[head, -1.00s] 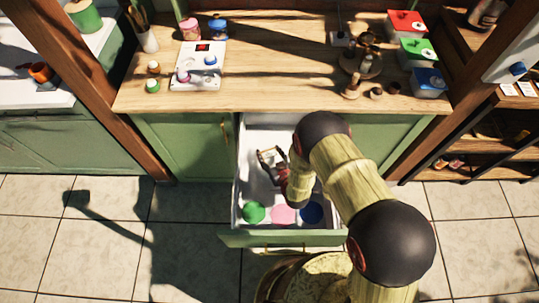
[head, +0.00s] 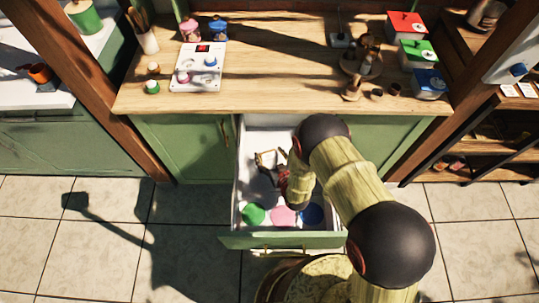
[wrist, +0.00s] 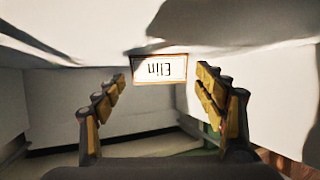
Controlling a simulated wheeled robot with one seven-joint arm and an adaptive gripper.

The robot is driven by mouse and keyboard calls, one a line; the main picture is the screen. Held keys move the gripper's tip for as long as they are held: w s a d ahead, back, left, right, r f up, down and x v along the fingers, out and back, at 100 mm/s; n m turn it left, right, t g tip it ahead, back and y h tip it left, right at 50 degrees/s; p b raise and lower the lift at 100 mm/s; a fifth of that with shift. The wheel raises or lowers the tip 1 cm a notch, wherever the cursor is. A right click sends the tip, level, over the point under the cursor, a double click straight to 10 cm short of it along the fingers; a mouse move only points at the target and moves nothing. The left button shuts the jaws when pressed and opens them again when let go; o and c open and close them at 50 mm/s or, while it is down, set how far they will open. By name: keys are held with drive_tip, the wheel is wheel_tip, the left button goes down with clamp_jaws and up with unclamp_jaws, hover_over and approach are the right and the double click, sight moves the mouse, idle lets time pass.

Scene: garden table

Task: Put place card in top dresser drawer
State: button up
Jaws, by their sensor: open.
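The place card (wrist: 160,69), a small white card with a thin brown border and "Elin" upside down, shows in the wrist view against a white surface of the drawer. My gripper (wrist: 161,78) is open, one finger on each side of the card in the picture, with gaps between. In the head view my gripper (head: 268,158) is inside the pulled-out drawer (head: 285,241), which has a green front and white interior. I cannot make out the card in the head view.
Green (head: 253,214), pink (head: 283,215) and blue (head: 311,213) discs lie at the drawer's front end. The wooden top (head: 290,85) above carries a white device (head: 197,72), jars, a wooden stand (head: 360,65) and red, green and blue boxes. Tiled floor is clear at the left.

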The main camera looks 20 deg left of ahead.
drive_tip(key=shift+r, duration=0.1)
drive_tip(key=shift+s+d+r, duration=0.15)
drive_tip(key=shift+s, duration=0.05)
drive_tip(key=p+v, duration=0.2)
drive_tip(key=v, duration=0.5)
